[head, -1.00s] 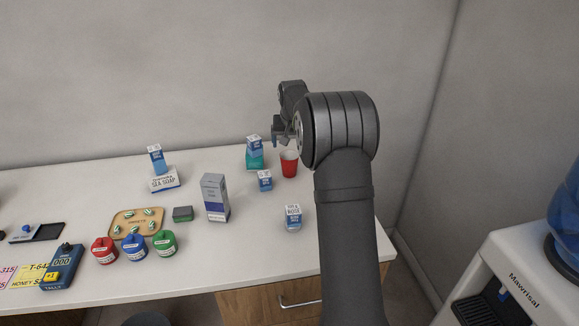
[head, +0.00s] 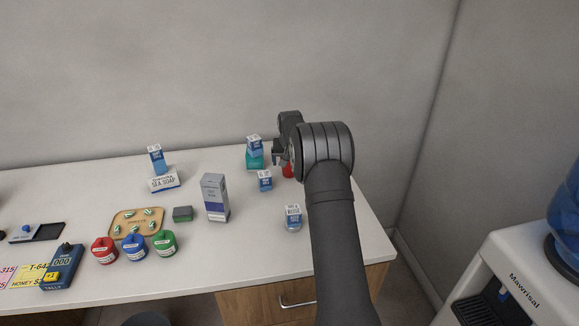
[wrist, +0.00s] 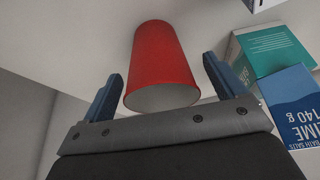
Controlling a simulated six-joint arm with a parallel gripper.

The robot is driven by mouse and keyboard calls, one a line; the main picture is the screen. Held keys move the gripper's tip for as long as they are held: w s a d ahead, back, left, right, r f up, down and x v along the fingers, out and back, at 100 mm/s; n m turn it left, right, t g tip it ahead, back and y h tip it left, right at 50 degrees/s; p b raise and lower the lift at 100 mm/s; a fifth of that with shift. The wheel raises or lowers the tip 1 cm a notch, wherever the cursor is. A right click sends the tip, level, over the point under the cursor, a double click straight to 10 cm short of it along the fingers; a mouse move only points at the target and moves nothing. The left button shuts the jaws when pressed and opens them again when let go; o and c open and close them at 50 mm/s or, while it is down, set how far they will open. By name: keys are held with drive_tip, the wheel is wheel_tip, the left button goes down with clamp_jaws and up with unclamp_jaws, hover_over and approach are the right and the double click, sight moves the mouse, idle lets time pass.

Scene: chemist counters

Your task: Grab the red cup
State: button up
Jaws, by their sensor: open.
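The red cup (wrist: 161,62) stands on the white counter. In the wrist view it lies ahead of my gripper (wrist: 162,88), with its open mouth on the near side of the picture and one finger to each side. In the head view only a sliver of the red cup (head: 287,171) shows, the rest hidden behind my arm. My gripper (head: 278,158) is open there beside the cup, partly hidden by my wrist. Nothing is held; I cannot tell whether a finger touches the cup.
Close to the left of the cup stand a teal box with a blue-white box (head: 254,146) on it and a small blue box (head: 265,181). A bottle-like item with a white label (head: 293,217) stands nearer the front. The wall (head: 390,90) is behind.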

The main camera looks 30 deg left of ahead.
drive_tip(key=shift+f, duration=0.1)
drive_tip(key=c, duration=1)
drive_tip(key=shift+c, duration=0.2)
